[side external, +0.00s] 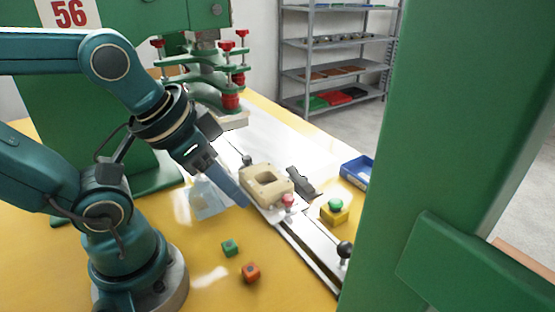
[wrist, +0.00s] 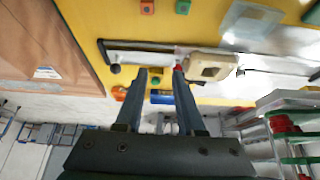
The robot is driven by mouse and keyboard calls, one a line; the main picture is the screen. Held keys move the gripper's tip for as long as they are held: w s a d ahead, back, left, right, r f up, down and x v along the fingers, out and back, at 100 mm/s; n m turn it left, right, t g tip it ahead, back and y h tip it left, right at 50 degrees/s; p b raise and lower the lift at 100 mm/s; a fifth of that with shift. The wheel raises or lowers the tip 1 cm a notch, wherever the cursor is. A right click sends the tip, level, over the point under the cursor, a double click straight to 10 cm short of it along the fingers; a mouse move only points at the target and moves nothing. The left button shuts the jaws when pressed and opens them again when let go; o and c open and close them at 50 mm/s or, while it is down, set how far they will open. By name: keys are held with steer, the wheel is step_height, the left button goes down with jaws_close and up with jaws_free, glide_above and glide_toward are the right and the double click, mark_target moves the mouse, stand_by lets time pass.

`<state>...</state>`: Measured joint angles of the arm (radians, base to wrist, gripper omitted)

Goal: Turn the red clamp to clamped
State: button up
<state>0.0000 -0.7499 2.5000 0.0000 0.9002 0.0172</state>
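The red clamp shows as a small red tip (side external: 288,200) at the near side of the beige block with a square hole (side external: 262,179). In the wrist view the red part (wrist: 178,68) sits by the right fingertip, partly hidden, so I cannot tell its handle position. The beige block (wrist: 205,68) lies just right of it. My gripper (side external: 244,202) points down to the left of the red part in the side view, seemingly apart from it. In the wrist view my gripper (wrist: 160,71) has its two fingers spread with nothing between them.
A slide rail with a black ball knob (side external: 344,249) runs toward the front right. A yellow box with a green button (side external: 335,213), a blue bin (side external: 358,170) and a dark bracket (side external: 300,182) stand beyond. Green (side external: 230,248) and orange (side external: 251,272) cubes lie in front. A green post blocks the right.

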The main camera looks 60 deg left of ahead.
steer(key=shift+o, duration=1)
steer(key=shift+m, duration=0.4)
steer(key=m+g+y, duration=0.3)
steer(key=m+y, duration=0.1)
steer(key=m, duration=1.3)
glide_above(289, 198)
steer(key=s+d, duration=0.2)
steer(key=f, duration=0.2)
steer(key=w+f+m+g, duration=0.1)
steer(key=f, duration=0.1)
steer(key=f+m, duration=0.1)
steer(key=f, duration=0.2)
steer(key=shift+w+d+f+g+y, duration=0.1)
steer(key=shift+w+d+g+y, duration=0.1)
steer(key=shift+d+g+y, duration=0.15)
steer(key=shift+x, duration=2.1)
jaws_close()
